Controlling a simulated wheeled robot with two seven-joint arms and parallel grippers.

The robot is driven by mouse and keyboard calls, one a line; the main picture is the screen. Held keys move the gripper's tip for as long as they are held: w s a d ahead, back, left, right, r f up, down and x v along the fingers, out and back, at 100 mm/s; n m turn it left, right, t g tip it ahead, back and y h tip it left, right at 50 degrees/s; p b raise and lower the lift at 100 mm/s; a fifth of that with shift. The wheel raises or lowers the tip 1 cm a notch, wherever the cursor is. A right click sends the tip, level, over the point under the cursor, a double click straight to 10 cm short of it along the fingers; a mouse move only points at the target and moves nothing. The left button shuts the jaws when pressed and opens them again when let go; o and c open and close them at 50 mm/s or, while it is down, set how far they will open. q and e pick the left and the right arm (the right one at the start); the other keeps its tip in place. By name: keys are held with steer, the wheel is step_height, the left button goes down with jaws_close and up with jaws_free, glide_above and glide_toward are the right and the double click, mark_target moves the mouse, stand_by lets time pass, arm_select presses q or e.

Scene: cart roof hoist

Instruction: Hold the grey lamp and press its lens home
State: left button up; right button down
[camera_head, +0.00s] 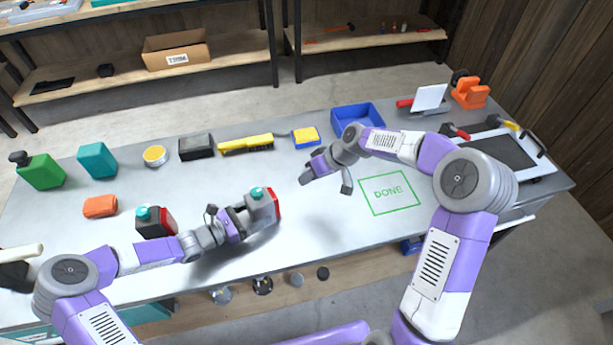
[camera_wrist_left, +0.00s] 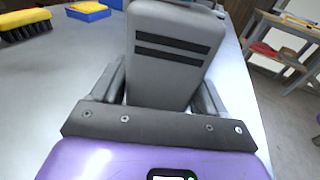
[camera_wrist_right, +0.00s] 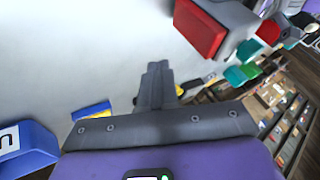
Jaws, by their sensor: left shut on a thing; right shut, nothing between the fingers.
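The grey lamp (camera_head: 262,207) has a teal knob on top and a red lens (camera_head: 276,203) on its right face. My left gripper (camera_head: 243,216) is shut on the lamp from the left; the left wrist view shows the grey back with two dark stripes (camera_wrist_left: 172,48) between the fingers. My right gripper (camera_head: 305,179) is shut and empty, to the right of the lens and apart from it. In the right wrist view the red lens (camera_wrist_right: 200,28) is ahead of the shut fingers (camera_wrist_right: 157,82). I cannot tell how deep the lens sits.
A second, darker lamp with a red face (camera_head: 155,222) stands left of my left gripper. A green DONE outline (camera_head: 390,193) on the table is empty. A blue bin (camera_head: 357,116), a yellow brush (camera_head: 246,144) and a yellow-blue sponge (camera_head: 305,137) lie along the back.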

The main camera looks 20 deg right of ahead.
mark_target(276, 196)
steer(key=x, duration=0.6)
steer(key=a, duration=0.3)
steer(key=shift+s+a+f, duration=0.15)
steer(key=shift+s+f, duration=0.05)
steer(key=shift+s, duration=0.15)
steer(key=shift+s+a, duration=0.1)
steer(key=shift+a, duration=0.35)
steer(key=shift+s+a, duration=0.15)
steer(key=shift+a, duration=0.35)
steer(key=shift+s+a, duration=0.2)
steer(key=shift+a, duration=0.3)
steer(key=shift+d, duration=0.1)
steer(key=shift+w+d, duration=0.15)
steer(key=shift+d, duration=0.2)
steer(key=d, duration=0.1)
steer(key=w+d, duration=0.1)
steer(key=d, duration=0.1)
steer(key=shift+d, duration=0.15)
steer(key=v, duration=1)
